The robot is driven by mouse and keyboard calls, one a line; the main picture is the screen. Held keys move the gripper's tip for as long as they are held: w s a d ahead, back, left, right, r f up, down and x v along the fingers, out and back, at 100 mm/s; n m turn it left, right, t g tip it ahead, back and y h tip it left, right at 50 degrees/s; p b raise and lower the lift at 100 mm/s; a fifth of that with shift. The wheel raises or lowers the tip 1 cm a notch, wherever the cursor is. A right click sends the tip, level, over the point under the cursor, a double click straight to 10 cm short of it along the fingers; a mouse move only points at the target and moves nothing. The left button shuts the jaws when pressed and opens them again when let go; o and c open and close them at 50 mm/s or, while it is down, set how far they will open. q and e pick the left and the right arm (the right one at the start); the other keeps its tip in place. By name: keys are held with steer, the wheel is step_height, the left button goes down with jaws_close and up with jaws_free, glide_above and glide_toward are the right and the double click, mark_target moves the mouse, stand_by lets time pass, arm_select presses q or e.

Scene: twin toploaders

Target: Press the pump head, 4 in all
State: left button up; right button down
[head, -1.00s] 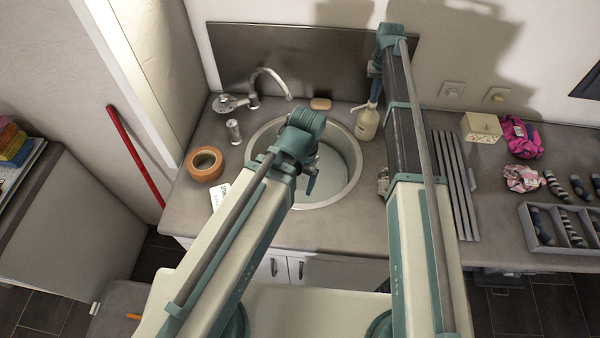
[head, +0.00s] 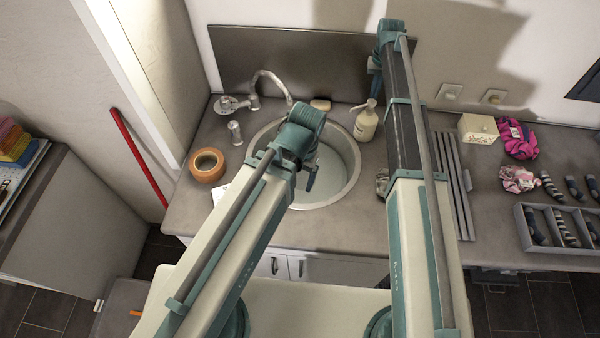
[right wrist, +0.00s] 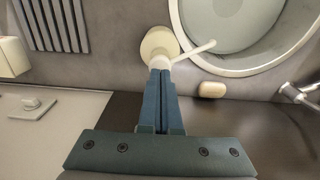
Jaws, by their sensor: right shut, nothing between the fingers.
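The cream pump bottle (head: 366,125) stands upright on the counter behind the right of the sink. Its pale pump head (head: 371,103) is on top, with the spout pointing left. In the right wrist view the bottle (right wrist: 158,41) lies beyond my fingertips, and its spout (right wrist: 195,50) reaches towards the basin. My right gripper (head: 375,84) is shut and empty, above the pump head; in the right wrist view its fingertips (right wrist: 160,72) overlap the base of the spout. I cannot tell contact. My left gripper (head: 311,180) hangs over the sink; its jaws are unclear.
The round sink (head: 345,190) has a faucet (head: 270,82) behind it. A soap bar (head: 320,105) lies at the back. Right are ridged slats (head: 455,185), a cream box (head: 478,129) and a divided tray (head: 525,235).

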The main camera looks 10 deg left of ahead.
mark_target(372, 101)
steer(key=shift+f, duration=0.15)
steer(key=shift+f+b, duration=1.25)
steer(key=shift+b, duration=0.2)
steer(key=shift+r+p, duration=1.45)
steer(key=shift+f, duration=0.3)
steer(key=shift+f+b, duration=1.25)
steer(key=shift+b, duration=0.3)
steer(key=shift+r, duration=0.2)
steer(key=shift+r+p, duration=1.35)
steer(key=shift+p, duration=0.2)
